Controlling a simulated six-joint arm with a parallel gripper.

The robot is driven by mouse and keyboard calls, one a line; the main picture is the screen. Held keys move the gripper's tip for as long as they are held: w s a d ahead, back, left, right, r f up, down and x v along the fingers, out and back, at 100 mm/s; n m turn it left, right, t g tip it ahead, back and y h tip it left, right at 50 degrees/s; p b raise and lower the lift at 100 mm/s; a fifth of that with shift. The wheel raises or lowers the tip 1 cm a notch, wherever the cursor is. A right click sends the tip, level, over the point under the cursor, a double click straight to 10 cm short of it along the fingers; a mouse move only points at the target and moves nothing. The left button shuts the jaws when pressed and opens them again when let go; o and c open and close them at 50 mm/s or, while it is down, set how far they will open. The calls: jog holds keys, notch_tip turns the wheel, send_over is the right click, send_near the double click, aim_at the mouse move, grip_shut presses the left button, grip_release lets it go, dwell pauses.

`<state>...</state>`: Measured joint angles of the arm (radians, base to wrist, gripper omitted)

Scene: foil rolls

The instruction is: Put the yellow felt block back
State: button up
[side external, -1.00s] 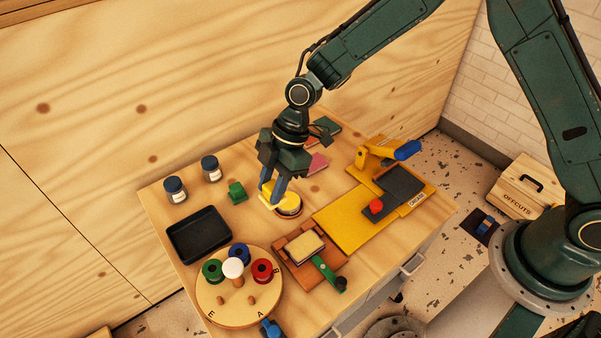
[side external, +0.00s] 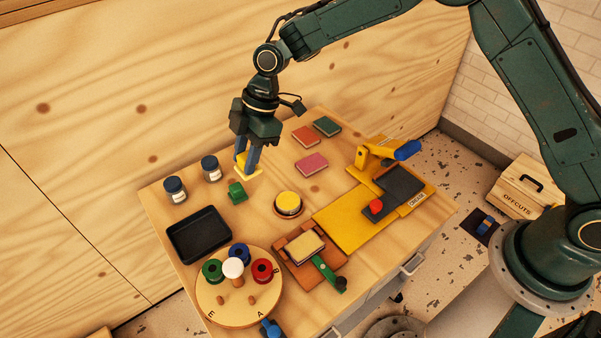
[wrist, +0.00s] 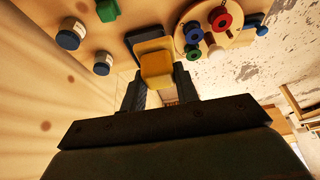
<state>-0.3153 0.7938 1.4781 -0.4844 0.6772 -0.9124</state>
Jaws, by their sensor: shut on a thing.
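My gripper (side external: 249,168) is shut on the yellow felt block (side external: 243,163), between its two blue fingers. It holds the block over the back left part of the bench, behind the small green piece; the height above the bench is hard to tell. In the wrist view the yellow block (wrist: 157,68) sits between the fingertips (wrist: 157,82), partly in front of the black tray. A red-orange block (side external: 305,136), a dark green block (side external: 326,126) and a pink block (side external: 312,163) lie flat at the back right.
Two dark-lidded jars (side external: 211,169) and a small green piece (side external: 237,191) stand near my gripper. Bare bench lies beside the pink block.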

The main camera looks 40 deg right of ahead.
notch_tip(320, 180, down, 15)
jog(key=shift+r, duration=0.1)
dwell(0.3)
jog(key=shift+f, duration=2.15)
jog(key=o, duration=1.2)
jog(key=shift+o, duration=0.2)
jog(key=shift+r, duration=0.15)
jog(key=v, duration=1.1)
jog(key=shift+d+r, duration=0.25)
jog(key=shift+r, duration=0.1)
